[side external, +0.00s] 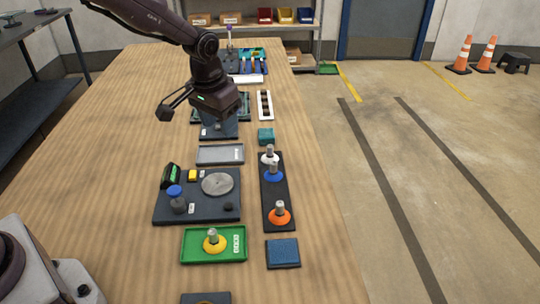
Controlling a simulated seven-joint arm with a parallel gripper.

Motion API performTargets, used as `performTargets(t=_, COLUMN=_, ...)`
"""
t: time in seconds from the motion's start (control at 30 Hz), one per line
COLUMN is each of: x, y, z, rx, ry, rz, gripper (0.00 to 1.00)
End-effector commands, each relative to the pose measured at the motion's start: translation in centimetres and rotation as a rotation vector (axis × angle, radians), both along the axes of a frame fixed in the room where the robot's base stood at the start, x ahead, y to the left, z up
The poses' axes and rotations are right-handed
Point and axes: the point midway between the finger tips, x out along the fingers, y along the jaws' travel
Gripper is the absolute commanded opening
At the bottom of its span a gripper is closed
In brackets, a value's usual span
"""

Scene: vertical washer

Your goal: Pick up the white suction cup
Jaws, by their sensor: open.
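The white suction cup (269,157) stands upright with a grey metal stem at the far end of a long black holder (268,196). A blue suction cup (273,174) is just nearer to the camera, and an orange suction cup (280,217) stands at the near end of the same holder. My gripper (219,125) is above the table, to the left of and farther back than the white cup, and apart from it. It is open, with nothing seen between its fingers. Its dark fingers are hard to make out against the dark items behind.
A yellow suction cup (213,243) sits on a green tray (190,246). A dark fixture (205,211) with a round metal disc is left of the holder. A grey tray (220,154), teal block (266,136) and blue pad (283,253) are close by. The table's left side is clear.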

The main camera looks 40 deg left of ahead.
Motion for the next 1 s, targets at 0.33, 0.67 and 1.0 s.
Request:
performTargets(t=0.33, x=10.6, y=-0.4, z=-5.0, rx=0.009, ry=-0.194, rz=0.065, gripper=0.5)
performTargets(t=0.67, x=13.2, y=-0.2, z=-8.4, rx=-0.004, ry=-0.239, rz=0.094, gripper=0.5)
performTargets(t=1.0, x=14.5, y=0.0, z=-11.6, rx=-0.004, ry=-0.24, rz=0.094, gripper=0.5)
